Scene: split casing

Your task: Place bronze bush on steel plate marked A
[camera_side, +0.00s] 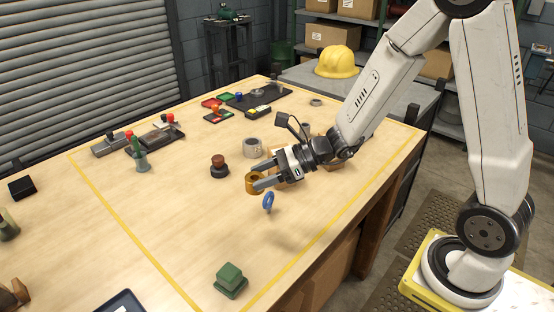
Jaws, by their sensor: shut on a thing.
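The bronze bush (252,186) is a short golden-brown ring at the end of my gripper (257,178). My gripper reaches in from the right, with its fingers shut on the bush. The bush appears held above the wooden table, though its exact height is hard to tell. Grey, plate-like pieces lie at the far left of the table, one light (106,147) and one darker (150,145), with small coloured knobs on or beside them. No letter A is readable, so I cannot tell which piece is the steel plate marked A.
A dark red-brown knobbed piece (219,166) and a grey ring (253,148) are close behind. A green block (230,279) sits at the front. The table's left middle is mostly clear inside the yellow line.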

